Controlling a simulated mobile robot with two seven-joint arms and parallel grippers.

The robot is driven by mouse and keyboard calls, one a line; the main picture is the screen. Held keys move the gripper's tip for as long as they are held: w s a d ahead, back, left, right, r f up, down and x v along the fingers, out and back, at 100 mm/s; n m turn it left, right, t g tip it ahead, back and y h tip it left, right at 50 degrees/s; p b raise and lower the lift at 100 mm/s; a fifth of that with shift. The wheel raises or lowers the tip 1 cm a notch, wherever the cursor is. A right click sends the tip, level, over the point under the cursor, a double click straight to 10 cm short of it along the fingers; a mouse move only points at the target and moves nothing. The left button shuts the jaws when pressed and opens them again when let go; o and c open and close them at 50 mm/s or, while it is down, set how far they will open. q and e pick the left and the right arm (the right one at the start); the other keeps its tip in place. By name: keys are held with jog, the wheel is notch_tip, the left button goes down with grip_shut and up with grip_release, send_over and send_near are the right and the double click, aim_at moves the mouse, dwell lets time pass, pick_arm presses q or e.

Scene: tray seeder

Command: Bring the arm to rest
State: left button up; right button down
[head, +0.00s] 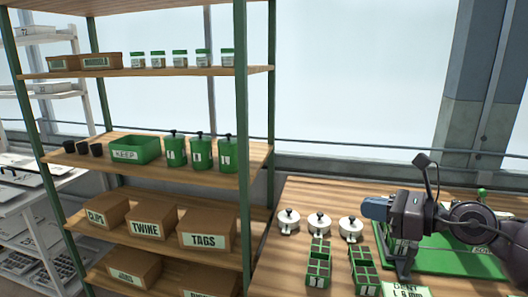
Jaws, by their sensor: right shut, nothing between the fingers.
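My right arm comes in from the right edge over the workbench (285,250). My right gripper (402,268) points down at the left part of a green board (455,262) on the bench. Its fingers are shut with nothing between them. The arm and gripper hide part of the board. Whether the fingertips touch anything below cannot be told. My left gripper is not in view.
White lidded pots with black knobs (319,224) and green cell trays (318,270) stand left of the gripper. A green-posted shelf (243,120) holds a KEEP bin (135,149), green canisters (200,153) and cardboard boxes (207,228). A white rack (88,80) stands far left.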

jog(key=s+d+f+m+t+h, duration=0.1)
jog(key=d+f+m+t+h, duration=0.15)
jog(key=f+m, duration=0.6)
jog(key=s+d+f+m+t+h, duration=0.1)
jog(key=s+f+m+t+h, duration=0.2)
jog(key=m, duration=1.1)
jog(key=d+f+m+t+h, duration=0.1)
jog(key=f+m+t+h, duration=0.15)
jog(key=f+m, duration=0.7)
jog(key=s+f+m+g+h, duration=0.2)
jog(key=s+f+m+g, duration=0.1)
jog(key=s+f+m, duration=0.4)
jog(key=s+d+f+m+g+h, duration=0.1)
jog(key=s+f+m+g+h, duration=0.2)
jog(key=s+f+m, duration=0.4)
jog(key=s+f, duration=0.4)
jog(key=s, duration=0.5)
jog(key=shift+s+d+f, duration=0.2)
jog(key=shift+s+f, duration=0.05)
jog(key=shift+f, duration=0.1)
